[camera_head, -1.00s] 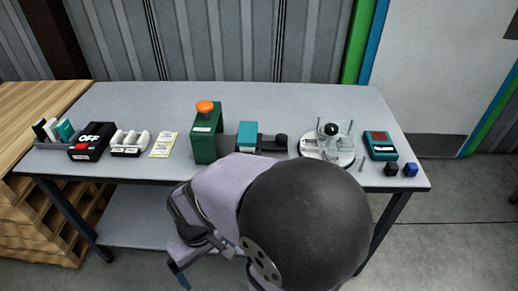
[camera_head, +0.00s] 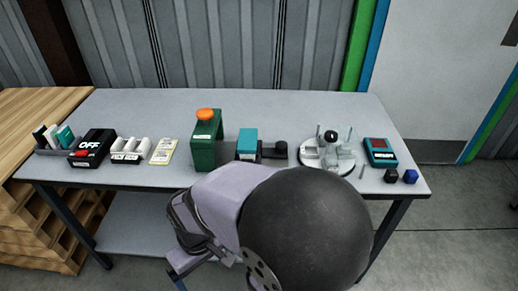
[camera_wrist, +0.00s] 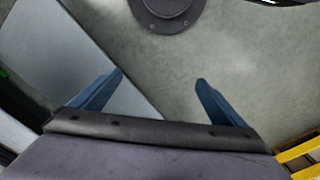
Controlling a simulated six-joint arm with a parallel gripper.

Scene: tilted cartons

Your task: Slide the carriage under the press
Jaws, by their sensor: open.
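The press (camera_head: 206,152) is a green upright frame with an orange knob (camera_head: 207,114) on top, standing mid-table in the head view. Just right of it is the carriage (camera_head: 247,142), a teal block on a dark low base with a black knob (camera_head: 281,148) at its right end. The block is beside the press, not under it. My gripper shows in the wrist view (camera_wrist: 160,78) with two blue fingers spread apart and nothing between them. It hangs over the floor in front of the table, away from the carriage. In the head view my arm largely hides it.
Left on the table (camera_head: 235,105) are a black OFF box (camera_head: 93,146), a white-roll holder (camera_head: 129,150) and a yellow card (camera_head: 163,152). The table's back strip is clear.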

